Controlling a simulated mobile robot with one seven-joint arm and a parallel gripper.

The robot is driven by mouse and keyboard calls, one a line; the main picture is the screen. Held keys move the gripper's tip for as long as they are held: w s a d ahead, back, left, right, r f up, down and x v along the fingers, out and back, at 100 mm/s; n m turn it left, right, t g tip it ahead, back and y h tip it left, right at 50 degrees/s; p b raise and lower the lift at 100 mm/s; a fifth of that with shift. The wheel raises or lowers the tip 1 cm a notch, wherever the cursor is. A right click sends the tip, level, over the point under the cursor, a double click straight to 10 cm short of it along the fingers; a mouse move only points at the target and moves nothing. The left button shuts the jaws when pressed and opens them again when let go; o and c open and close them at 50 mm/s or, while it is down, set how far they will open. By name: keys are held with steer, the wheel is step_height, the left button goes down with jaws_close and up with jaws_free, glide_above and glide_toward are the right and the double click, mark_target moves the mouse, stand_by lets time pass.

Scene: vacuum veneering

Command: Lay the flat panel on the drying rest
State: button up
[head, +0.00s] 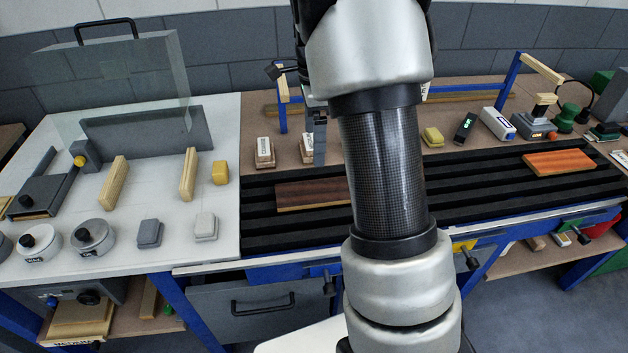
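A flat dark brown wood panel (312,194) lies on the black slatted rest (470,205), its right part hidden behind my arm. A second flat panel, orange-brown (559,161), lies towards the right end of the same slats. The frame does not show which one the task means. My arm crosses the middle of the view and hides part of the slats. What seems to be my gripper (320,140) shows only as a narrow grey piece left of the arm, just behind the dark panel. Its fingers cannot be made out, nor whether it holds anything.
On the left, a pale table holds a clear-lidded press (125,80), wooden bars, round weights (93,237) and small blocks. Behind the slats stand small blocks, a yellow sponge-like block (433,137), a dark device (465,128) and a blue frame (510,80). Bare slats lie between the panels.

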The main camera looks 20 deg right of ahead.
glide_above(315, 191)
steer(key=f, duration=1)
steer(key=shift+w+f, duration=0.2)
steer(key=shift+f, duration=0.05)
steer(key=shift+s+f, duration=0.15)
steer(key=shift+f, duration=1.2)
steer(key=shift+s+f, duration=0.1)
steer(key=shift+f, duration=1.25)
steer(key=c, duration=1.2)
